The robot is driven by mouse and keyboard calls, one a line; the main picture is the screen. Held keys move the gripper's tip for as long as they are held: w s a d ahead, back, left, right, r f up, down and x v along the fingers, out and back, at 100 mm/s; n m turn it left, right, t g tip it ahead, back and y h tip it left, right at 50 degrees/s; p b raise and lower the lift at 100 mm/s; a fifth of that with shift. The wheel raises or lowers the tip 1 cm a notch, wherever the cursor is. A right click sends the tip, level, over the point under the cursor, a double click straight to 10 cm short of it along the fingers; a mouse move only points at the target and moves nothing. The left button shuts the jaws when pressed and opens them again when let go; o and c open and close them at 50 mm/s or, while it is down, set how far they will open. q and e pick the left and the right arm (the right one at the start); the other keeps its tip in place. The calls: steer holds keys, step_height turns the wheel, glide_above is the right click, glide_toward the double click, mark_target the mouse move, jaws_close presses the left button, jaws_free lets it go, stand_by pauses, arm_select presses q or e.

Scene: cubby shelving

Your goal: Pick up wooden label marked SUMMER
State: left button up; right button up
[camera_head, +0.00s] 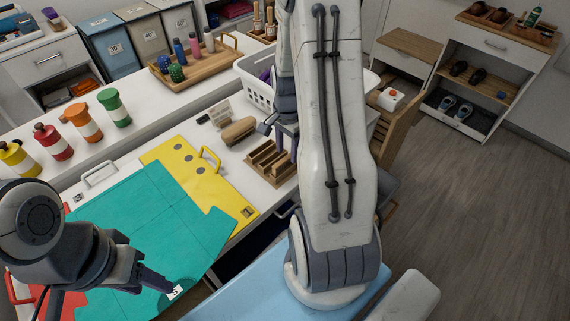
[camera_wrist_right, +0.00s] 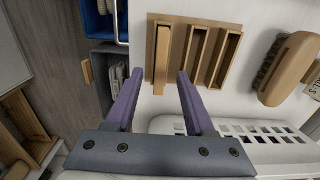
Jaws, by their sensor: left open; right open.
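A wooden rack (camera_head: 262,171) with upright slats stands on the white worktop beside the yellow panel. In the right wrist view the rack (camera_wrist_right: 192,62) shows a lighter wooden label (camera_wrist_right: 161,62) at its left end. No SUMMER marking is readable, so I cannot tell which piece bears it. My right gripper (camera_wrist_right: 160,73) is open, its purple fingertips on either side of the light label and apart from each other; whether they touch it is unclear. In the head view my right gripper (camera_head: 284,138) is partly hidden by my arm. My left gripper (camera_head: 110,298) is open over the teal panel.
A teal panel (camera_head: 150,220) and yellow panel (camera_head: 222,189) cover the left worktop. Several coloured bottles (camera_head: 83,123) line the ledge.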

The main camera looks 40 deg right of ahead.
mark_target(287, 157)
step_height(287, 157, down, 4)
steer(key=shift+r, duration=0.25)
jaws_close()
stand_by(1.3)
